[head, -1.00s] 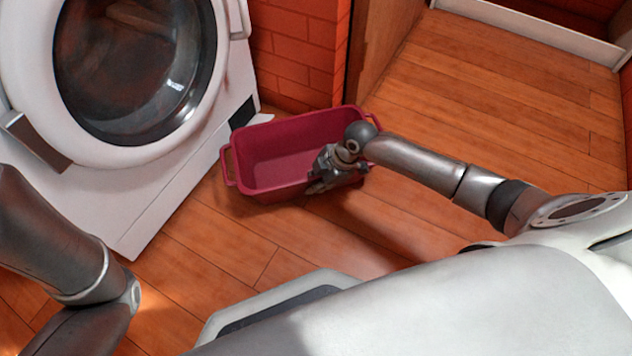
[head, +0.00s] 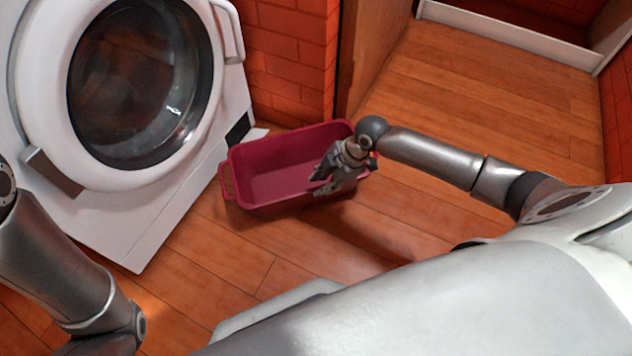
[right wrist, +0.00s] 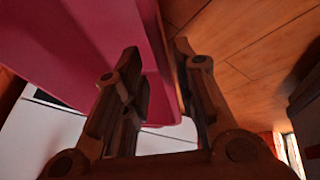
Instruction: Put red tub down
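The red tub (head: 285,165) stands upright on the wooden floor in front of the washing machine, with its open top up. My right gripper (head: 330,178) is at the tub's near right rim. In the right wrist view my right gripper (right wrist: 160,75) has its fingers apart, on either side of the tub's wall (right wrist: 85,45), one over the inside and one outside. Whether a finger touches the wall is hard to tell. The tub's right handle is hidden by my right arm. My left arm shows at the left edge, but its gripper is out of view.
A white washing machine (head: 190,205) stands close to the tub's left side. A brick wall (head: 290,60) and a wooden panel (head: 370,45) are behind it. The wooden floor (head: 500,90) is clear to the right and in front.

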